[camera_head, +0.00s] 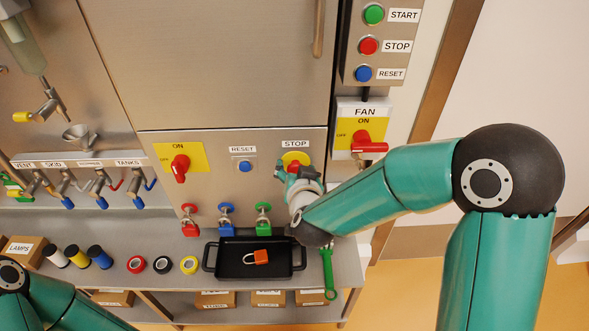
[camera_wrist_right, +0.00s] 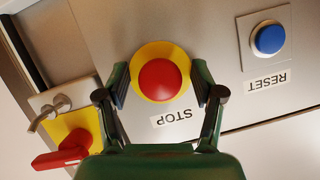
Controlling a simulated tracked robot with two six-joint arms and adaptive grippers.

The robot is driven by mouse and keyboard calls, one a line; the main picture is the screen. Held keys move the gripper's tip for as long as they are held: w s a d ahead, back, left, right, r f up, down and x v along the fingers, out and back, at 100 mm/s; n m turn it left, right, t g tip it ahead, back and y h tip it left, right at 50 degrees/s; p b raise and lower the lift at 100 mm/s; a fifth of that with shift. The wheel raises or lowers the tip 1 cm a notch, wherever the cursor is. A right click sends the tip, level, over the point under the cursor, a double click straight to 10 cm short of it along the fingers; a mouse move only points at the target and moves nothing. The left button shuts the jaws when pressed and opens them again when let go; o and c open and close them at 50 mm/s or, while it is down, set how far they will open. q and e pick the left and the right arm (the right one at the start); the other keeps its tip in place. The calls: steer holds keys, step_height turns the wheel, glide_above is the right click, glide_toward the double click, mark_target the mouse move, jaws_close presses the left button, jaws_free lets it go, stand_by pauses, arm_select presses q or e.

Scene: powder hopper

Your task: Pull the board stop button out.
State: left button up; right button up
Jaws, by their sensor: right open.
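The board stop button is a red mushroom head on a yellow round plate (camera_head: 296,158), under a STOP label on the steel panel. My right gripper (camera_head: 292,172) is in front of it and hides most of the red head in the head view. In the right wrist view the red head (camera_wrist_right: 159,80) is fully visible between the fingers of my right gripper (camera_wrist_right: 160,94). The fingers are open, one on each side of the button; I cannot tell whether they touch it. My left arm shows at the lower left of the head view, its gripper out of frame.
A blue reset button (camera_head: 245,166) is left of the stop button. The fan switch with its red handle (camera_head: 369,146) is close on the right. Padlocks (camera_head: 226,222) hang below. A black tray (camera_head: 231,267) with an orange padlock (camera_head: 257,257) sits on the shelf.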

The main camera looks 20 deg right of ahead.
steer(key=shift+r, duration=0.15)
jaws_close()
steer(key=shift+s+a+f, duration=0.2)
steer(key=shift+s, duration=0.6)
arm_select(q)
steer(key=shift+s+f, duration=0.25)
steer(key=shift+s, duration=0.15)
arm_select(e)
jaws_free()
steer(key=shift+r, duration=0.1)
